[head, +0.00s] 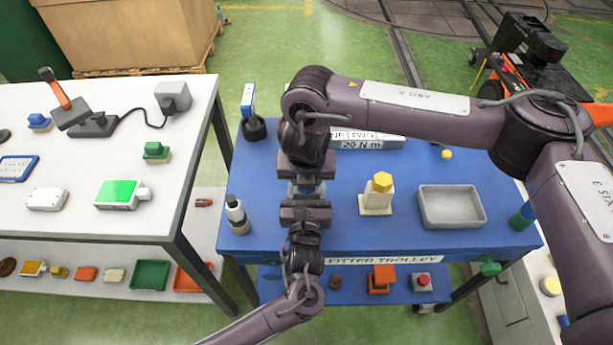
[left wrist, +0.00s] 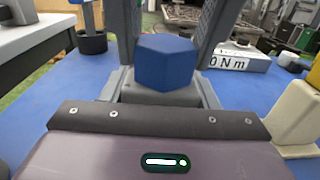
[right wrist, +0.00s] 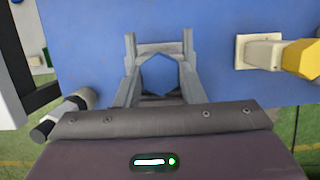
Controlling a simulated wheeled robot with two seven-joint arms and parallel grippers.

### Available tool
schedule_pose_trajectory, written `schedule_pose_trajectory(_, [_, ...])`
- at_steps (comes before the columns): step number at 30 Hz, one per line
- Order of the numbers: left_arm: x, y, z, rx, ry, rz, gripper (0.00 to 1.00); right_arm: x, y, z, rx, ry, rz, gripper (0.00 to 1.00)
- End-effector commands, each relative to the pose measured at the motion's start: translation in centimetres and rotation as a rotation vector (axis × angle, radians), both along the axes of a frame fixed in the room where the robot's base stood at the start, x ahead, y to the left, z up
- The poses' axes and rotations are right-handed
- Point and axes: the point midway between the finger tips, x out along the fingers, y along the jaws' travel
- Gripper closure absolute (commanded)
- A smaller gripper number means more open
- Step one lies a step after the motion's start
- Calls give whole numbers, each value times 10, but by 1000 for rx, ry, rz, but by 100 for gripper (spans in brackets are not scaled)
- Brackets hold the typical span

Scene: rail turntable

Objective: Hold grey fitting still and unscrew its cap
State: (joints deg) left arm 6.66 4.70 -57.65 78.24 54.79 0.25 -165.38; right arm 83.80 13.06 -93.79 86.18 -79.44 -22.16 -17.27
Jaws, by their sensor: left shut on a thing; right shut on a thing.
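The grey fitting (left wrist: 160,94) stands on the blue trolley top, with its blue six-sided cap (left wrist: 166,62) above it in the left wrist view. In the right wrist view the cap (right wrist: 160,74) lies between my right gripper's fingers, seen from above. My left gripper (head: 305,197) comes in low from the front and is shut on the fitting's body. My right gripper (head: 304,182) reaches down from above and is shut on the cap. In the head view the arms hide most of the fitting. Whether the cap's thread is loose cannot be told.
A cream fitting with a yellow cap (head: 382,182) stands to the right, beside a grey tray (head: 451,205). A dark-and-white bottle (head: 236,213) stands at the left edge. A 20 N m block (head: 365,143) lies behind. A white bench (head: 75,215) adjoins on the left.

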Motion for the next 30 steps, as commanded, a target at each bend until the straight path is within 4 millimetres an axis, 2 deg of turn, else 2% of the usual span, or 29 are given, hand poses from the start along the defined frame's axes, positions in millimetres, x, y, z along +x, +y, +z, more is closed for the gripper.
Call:
schedule_pose_trajectory(12, [0,0,-1,2,3,0,87,1,-3,0,1,0,460,92])
schedule_pose_trajectory(25, [-1,0,-1,2,3,-1,87,1,-3,0,1,0,531,92])
schedule_pose_trajectory(30, [-1,0,-1,2,3,-1,87,2,-4,0,1,-1,718,92])
